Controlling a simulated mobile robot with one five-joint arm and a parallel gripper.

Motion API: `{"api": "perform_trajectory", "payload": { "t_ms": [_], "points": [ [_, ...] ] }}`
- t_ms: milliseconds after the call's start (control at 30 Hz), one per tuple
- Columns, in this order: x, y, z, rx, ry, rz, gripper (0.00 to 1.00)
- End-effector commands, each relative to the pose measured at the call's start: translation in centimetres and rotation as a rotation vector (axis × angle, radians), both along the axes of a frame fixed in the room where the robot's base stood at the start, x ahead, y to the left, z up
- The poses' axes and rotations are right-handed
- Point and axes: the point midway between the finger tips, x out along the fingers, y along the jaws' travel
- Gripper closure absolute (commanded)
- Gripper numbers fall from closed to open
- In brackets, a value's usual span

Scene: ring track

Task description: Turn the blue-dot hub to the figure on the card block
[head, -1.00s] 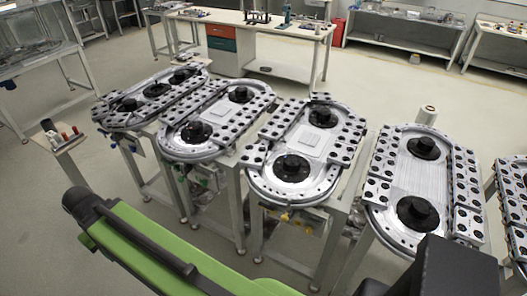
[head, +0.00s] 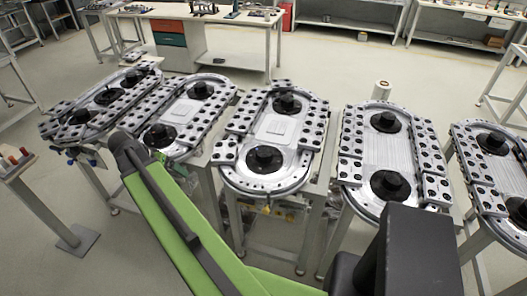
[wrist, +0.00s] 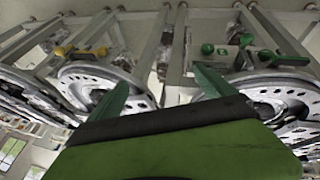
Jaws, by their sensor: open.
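Several oval ring tracks stand in a row in the head view, each with black round hubs. The middle track (head: 227,178) has a front hub (head: 264,158) and a back hub (head: 287,103), with a pale plate (head: 277,128) between them. The track to its right has a back hub (head: 386,122) and a front hub (head: 390,185). I cannot make out a blue dot on any hub, nor a card block or its figure. My gripper (wrist: 163,90) is open and empty in the wrist view, its green fingers apart. Perforated track rims (wrist: 105,85) show beyond it.
A small stand with pegs (head: 14,158) is at the left edge. A white roll (head: 381,90) stands behind the tracks. A workbench with drawers (head: 170,40) is at the back. Narrow gaps separate the track tables; open floor lies behind them.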

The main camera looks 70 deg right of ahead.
Motion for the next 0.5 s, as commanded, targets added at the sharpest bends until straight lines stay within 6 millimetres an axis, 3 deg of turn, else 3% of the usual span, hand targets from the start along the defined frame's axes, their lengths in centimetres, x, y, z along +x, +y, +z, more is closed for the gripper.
{"api": "perform_trajectory", "payload": {
  "t_ms": [33,100,200,333,500],
  "points": [
    [-2.9,-5.5,0.8,-0.081,-0.022,-0.184,0.06],
    [-7.3,-11.4,2.0,-0.202,-0.057,-0.415,0.06],
    [-12.7,-17.2,3.4,-0.344,-0.099,-0.654,0.06],
    [-16.7,-20.5,4.5,-0.448,-0.13,-0.809,0.06],
    [-17.5,-21.1,4.6,-0.472,-0.137,-0.84,0.06]
  ]
}}
